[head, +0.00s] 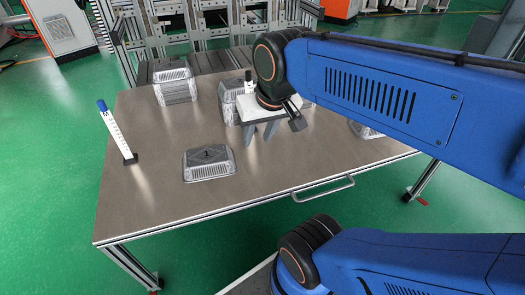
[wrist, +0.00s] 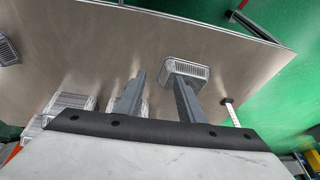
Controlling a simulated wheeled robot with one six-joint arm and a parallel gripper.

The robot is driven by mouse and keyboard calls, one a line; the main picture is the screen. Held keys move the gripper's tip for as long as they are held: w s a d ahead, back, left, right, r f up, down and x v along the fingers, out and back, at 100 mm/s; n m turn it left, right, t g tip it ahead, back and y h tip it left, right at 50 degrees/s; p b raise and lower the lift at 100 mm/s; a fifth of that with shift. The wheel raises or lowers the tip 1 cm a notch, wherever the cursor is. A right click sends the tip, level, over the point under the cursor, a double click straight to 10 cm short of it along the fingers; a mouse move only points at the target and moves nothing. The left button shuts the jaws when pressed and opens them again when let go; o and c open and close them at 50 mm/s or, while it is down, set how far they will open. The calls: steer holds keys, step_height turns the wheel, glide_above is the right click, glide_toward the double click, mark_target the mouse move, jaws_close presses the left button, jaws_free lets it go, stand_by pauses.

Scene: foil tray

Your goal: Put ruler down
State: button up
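The ruler (head: 116,131) is a white strip with dark marks and a blue top end. It stands upright, its lower end at a small black base on the left part of the table. It also shows at the right in the wrist view (wrist: 231,112). My gripper (head: 260,138) is above the middle of the table, well to the right of the ruler and apart from it. In the wrist view my gripper (wrist: 159,82) has its two grey fingers spread, with nothing held between them.
A foil tray (head: 209,171) lies on the table (head: 150,208) between ruler and gripper, nearer the front. Stacked foil trays (head: 175,91) stand at the back, with more behind my gripper (head: 229,107). Another tray is partly hidden at right (head: 362,131). The front left is clear.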

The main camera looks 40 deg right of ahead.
steer(key=s+f+n, duration=0.2)
steer(key=s, duration=0.1)
steer(key=shift+a+f+n+t, duration=0.3)
steer(key=shift+a+f, duration=0.1)
